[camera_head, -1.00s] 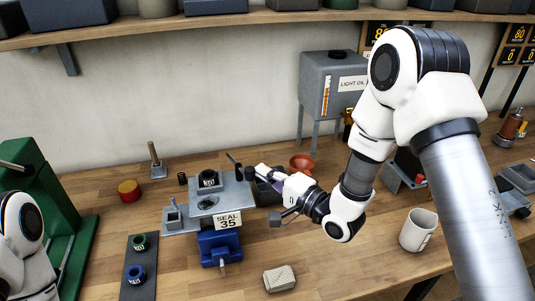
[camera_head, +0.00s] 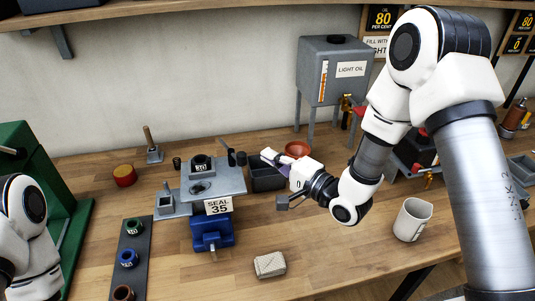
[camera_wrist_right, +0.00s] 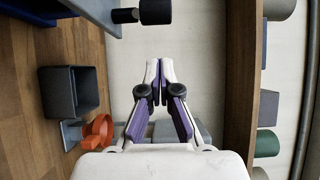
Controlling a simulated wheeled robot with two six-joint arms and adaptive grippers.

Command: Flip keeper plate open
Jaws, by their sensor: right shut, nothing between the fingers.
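The seal fixture is a grey plate (camera_head: 228,181) with a hole, on a blue vise (camera_head: 212,232), with a "SEAL 35" sign (camera_head: 218,206) in front. A black ring-like part (camera_head: 202,163) stands at its back. A dark lever with black knobs (camera_head: 238,158) is at its back right; I cannot tell for certain which piece is the keeper plate. My right gripper (camera_head: 267,155) is shut and empty, right of the knobs and apart from them. In the right wrist view its fingertips (camera_wrist_right: 160,66) meet, with a black knob (camera_wrist_right: 155,12) beyond. My left gripper is out of view.
A dark bin (camera_head: 267,180) and an orange funnel-like bowl (camera_head: 297,149) are near the right gripper. A light oil tank (camera_head: 335,70) stands behind. A mug (camera_head: 412,220) and a folded cloth (camera_head: 270,265) are in front. A strip with several rings (camera_head: 133,255) lies left.

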